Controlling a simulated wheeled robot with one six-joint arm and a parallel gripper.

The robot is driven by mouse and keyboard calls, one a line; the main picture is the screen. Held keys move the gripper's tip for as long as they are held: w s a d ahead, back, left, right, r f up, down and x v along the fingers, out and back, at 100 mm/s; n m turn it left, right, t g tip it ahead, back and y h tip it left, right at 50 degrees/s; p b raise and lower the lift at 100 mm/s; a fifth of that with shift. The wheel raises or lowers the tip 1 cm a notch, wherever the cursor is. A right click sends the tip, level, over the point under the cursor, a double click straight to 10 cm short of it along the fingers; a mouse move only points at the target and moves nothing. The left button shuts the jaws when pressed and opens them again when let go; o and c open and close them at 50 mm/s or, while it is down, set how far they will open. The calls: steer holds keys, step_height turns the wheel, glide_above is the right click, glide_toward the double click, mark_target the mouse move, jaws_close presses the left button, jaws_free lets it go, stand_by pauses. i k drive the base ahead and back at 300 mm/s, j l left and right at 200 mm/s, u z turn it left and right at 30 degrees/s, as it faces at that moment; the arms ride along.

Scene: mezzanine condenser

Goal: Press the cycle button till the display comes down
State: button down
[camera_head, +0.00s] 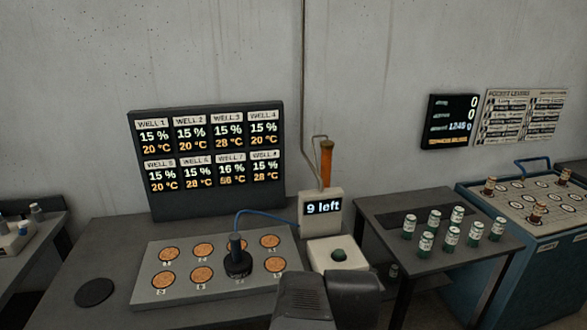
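The cycle button (338,254) is a dark green dome on top of a pale box (322,262) at the bench's right end. The small display (321,206) stands behind it on a pale post and reads "9 left". My gripper (328,285) shows as dark blocks at the bottom edge, just in front of the button in the picture. Its tips are not clearly seen, so I cannot tell whether it is open or whether it touches the box.
A dark board (208,160) shows well percentages and temperatures. A pale plate (160,292) with copper discs holds a black handled piece (237,262) with a blue hose. Several green-and-white vials (433,219) stand on the side table (384,218). A blue cabinet (540,270) is at the right.

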mark_target(339, 253)
steer(key=i+j+z, duration=0.1)
steer(key=z, duration=0.3)
steer(key=i+j+z, duration=0.1)
steer(key=j+z, duration=0.15)
steer(key=z, duration=0.2)
steer(key=j+z, duration=0.25)
steer(key=z, duration=0.15)
steer(key=i, duration=0.05)
